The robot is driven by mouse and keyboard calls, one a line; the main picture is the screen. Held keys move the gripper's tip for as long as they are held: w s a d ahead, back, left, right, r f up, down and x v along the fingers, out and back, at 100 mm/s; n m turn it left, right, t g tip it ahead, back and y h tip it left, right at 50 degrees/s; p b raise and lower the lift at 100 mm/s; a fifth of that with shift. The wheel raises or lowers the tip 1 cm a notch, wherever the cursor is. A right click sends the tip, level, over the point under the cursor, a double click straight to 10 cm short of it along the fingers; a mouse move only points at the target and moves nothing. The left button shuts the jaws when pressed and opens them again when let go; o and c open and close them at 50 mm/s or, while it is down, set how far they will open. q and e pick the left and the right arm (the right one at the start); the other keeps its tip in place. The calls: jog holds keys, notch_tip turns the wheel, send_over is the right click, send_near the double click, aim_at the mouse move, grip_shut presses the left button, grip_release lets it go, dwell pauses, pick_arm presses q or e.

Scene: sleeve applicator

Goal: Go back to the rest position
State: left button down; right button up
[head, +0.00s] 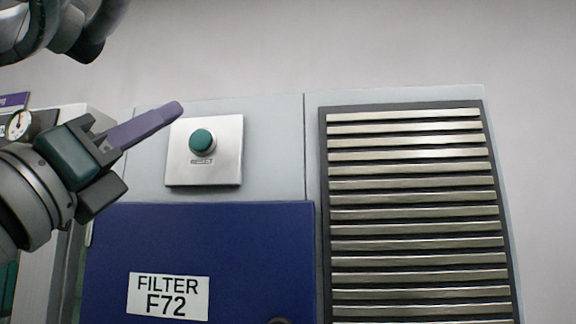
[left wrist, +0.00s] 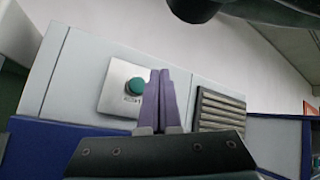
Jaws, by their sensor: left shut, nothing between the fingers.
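My left gripper (head: 178,108) comes in from the left in the head view, with its purple fingers shut and empty. Its tips are by the upper left corner of a metal plate (head: 228,166) that carries a round green button (head: 202,141). In the left wrist view the shut fingers (left wrist: 160,76) point up, just right of the green button (left wrist: 136,86). I cannot tell whether the fingertips touch the plate; they appear in front of it. My right gripper is not in view.
The plate is on a grey cabinet (head: 270,130). Below it is a blue panel (head: 240,250) labelled FILTER F72. A slatted vent (head: 415,200) fills the right side. A gauge (head: 17,126) shows at the far left. Bare wall lies above the cabinet.

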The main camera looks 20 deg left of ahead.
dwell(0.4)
pick_arm(q)
jog(key=a+f+n+g+y, duration=0.35)
jog(key=f+n+g, duration=0.25)
jog(key=f+n, duration=0.55)
jog(key=a+f+n+g+y, duration=0.2)
jog(key=f+n+g+y, duration=0.25)
jog(key=f+n, duration=0.65)
jog(key=s+d+f+n+g+h, duration=0.3)
jog(key=s+d+f+g, duration=0.3)
jog(key=f, duration=0.5)
jog(key=s+d+f+n+g+h, duration=0.3)
jog(key=s+d+f+n+g, duration=0.2)
jog(key=s+f, duration=0.6)
jog(key=shift+d+g, duration=0.4)
jog(key=shift+g, duration=0.35)
jog(key=shift+n, duration=0.25)
